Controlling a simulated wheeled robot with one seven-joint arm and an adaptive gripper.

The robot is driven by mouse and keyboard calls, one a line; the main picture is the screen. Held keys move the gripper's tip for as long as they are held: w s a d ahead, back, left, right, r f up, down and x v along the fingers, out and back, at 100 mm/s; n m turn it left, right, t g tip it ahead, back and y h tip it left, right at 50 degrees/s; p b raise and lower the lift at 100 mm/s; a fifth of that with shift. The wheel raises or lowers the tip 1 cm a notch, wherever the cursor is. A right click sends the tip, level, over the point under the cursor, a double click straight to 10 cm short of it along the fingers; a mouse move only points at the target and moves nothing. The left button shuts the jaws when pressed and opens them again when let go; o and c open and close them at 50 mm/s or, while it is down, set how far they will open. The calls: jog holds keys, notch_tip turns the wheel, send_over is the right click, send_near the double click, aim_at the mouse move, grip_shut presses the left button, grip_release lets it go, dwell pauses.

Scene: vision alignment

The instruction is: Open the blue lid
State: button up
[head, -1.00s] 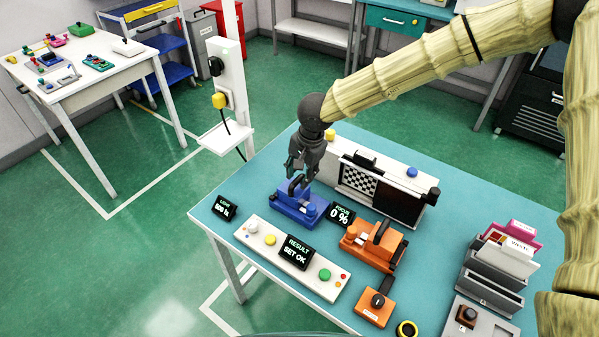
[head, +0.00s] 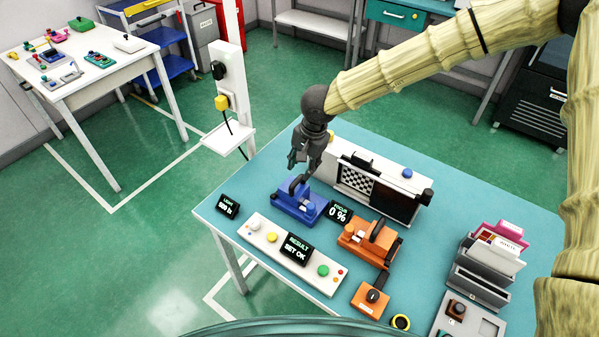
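The blue fixture (head: 296,208) sits on the teal table, left of the focus display. Its blue lid (head: 312,197) carries a dark arched handle (head: 296,185) that stands up at its back left. My gripper (head: 304,172) is right above the fixture, pointing down, with its fingers at or just over the handle. The fingers are dark and partly overlap each other, so their gap and any contact with the handle cannot be made out.
An orange fixture (head: 368,238) stands to the right. A white button panel (head: 270,240) with a result display (head: 296,249) lies in front. A white unit with a checkered panel (head: 357,178) stands close behind. Grey trays (head: 480,285) are at far right.

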notch_tip(320, 180, up, 7)
jog(key=d+p, duration=0.1)
jog(key=p, duration=0.6)
jog(key=shift+s+f, duration=0.2)
jog(key=shift+s, duration=0.25)
jog(key=shift+p, duration=0.9)
notch_tip(320, 180, up, 12)
jog(key=s+d, duration=0.1)
jog(key=d, duration=0.1)
jog(key=shift+s+f, duration=0.15)
dwell(0.7)
